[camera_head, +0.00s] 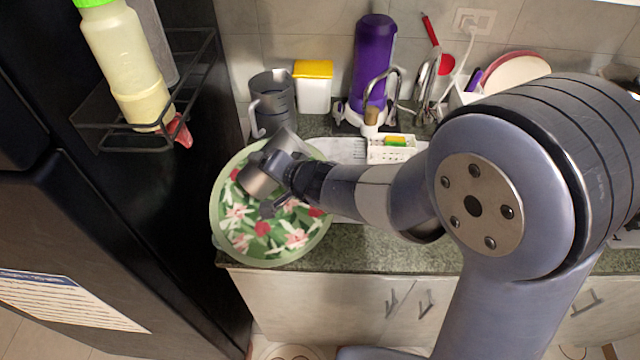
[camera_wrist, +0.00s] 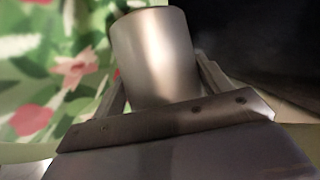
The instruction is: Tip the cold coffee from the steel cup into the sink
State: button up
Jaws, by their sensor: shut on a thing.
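The steel cup (camera_head: 257,180) is over the floral green tray, tilted in the head view. In the wrist view the cup (camera_wrist: 153,55) is between the two fingers of my gripper (camera_wrist: 160,90), which is shut on it. My gripper (camera_head: 275,163) also shows in the head view at the end of the arm. The inside of the cup is not visible, so I cannot tell whether coffee is in it. A pale strip of what looks like the sink (camera_head: 345,150) shows behind my arm; most of it is hidden.
The round floral tray (camera_head: 240,243) lies on the green counter (camera_head: 390,252), below the cup. A grey pitcher (camera_head: 272,98), a yellow-lidded container (camera_head: 313,90) and a purple dispenser (camera_head: 373,60) stand behind. A white sponge caddy (camera_head: 388,154) is right of the cup. A dark fridge (camera_head: 190,230) borders the left.

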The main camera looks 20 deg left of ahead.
jog(key=shift+w+f+m+g+y+p, duration=0.1)
jog(key=shift+m+g+y+p, duration=0.4)
jog(key=shift+m+y, duration=0.3)
dwell(1.2)
jog(key=shift+w+d+m+g+y+p, duration=0.3)
jog(key=shift+w+d+m+y+p, duration=0.35)
jog(key=shift+p, duration=1.05)
jog(key=shift+w+d+f+m+g+y+p, duration=0.2)
jog(key=shift+d+m+y+p, duration=0.15)
jog(key=shift+p, duration=0.35)
jog(key=shift+w+d+f+m+g+y+p, duration=0.1)
jog(key=shift+w+m+y+p, duration=0.1)
jog(key=shift+m+p, duration=0.35)
dwell(0.9)
jog(key=shift+a+n, duration=0.1)
jog(key=shift+n, duration=0.15)
